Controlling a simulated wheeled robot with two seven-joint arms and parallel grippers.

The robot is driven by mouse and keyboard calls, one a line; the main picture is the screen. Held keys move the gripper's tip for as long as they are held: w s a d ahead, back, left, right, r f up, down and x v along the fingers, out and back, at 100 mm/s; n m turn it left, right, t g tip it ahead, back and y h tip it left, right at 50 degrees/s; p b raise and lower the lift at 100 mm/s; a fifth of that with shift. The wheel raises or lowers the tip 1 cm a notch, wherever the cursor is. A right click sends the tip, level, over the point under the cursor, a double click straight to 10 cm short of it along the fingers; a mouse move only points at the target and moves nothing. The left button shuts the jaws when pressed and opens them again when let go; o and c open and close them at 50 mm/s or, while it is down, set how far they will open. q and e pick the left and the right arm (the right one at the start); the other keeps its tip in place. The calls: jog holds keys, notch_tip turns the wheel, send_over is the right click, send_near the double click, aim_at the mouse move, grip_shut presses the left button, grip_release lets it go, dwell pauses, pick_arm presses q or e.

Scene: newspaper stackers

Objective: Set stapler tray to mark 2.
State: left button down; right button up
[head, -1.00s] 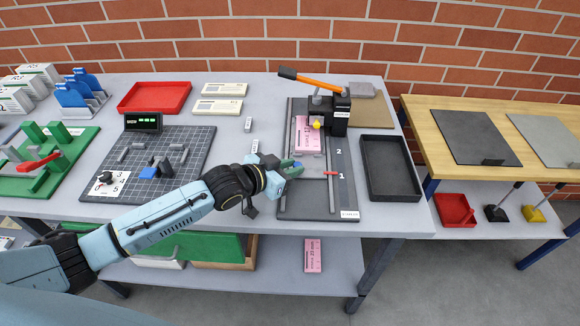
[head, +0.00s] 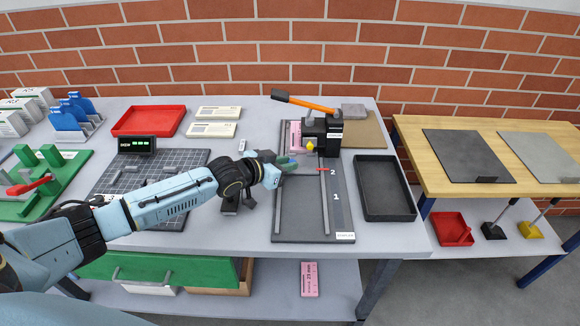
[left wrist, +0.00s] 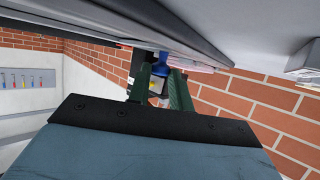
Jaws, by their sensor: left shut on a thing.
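The stapler (head: 320,132) is a black block with an orange lever and a yellow knob. It stands at the back of a dark rail base (head: 300,212). The grey stapler tray (head: 312,168) lies on the rails with a pink pad (head: 295,134) on it, partly under the stapler. Its red pointer (head: 322,170) lines up with mark 2 (head: 333,171); mark 1 (head: 336,197) is nearer the front. My left gripper (head: 287,163) is at the tray's left edge. In the left wrist view, its green fingers (left wrist: 159,82) are shut on a blue knob (left wrist: 161,65).
A black bin (head: 386,217) stands right of the rail base. A red tray (head: 150,120), a gridded board (head: 120,168) and pale boxes (head: 212,130) are to the left. A wooden table (head: 460,178) stands at the right.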

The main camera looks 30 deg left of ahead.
pick_arm(q)
jog(key=c, duration=1.6)
grip_release()
jog(key=shift+w+a, duration=0.1)
jog(key=shift+a, duration=0.1)
jog(key=o, duration=0.3)
jog(key=shift+w, duration=0.1)
jog(key=shift+d, duration=0.1)
jog(key=shift+r, duration=0.15)
notch_tip(320, 180, up, 10)
jog(key=shift+f+p, duration=0.1)
jog(key=shift+p, duration=0.5)
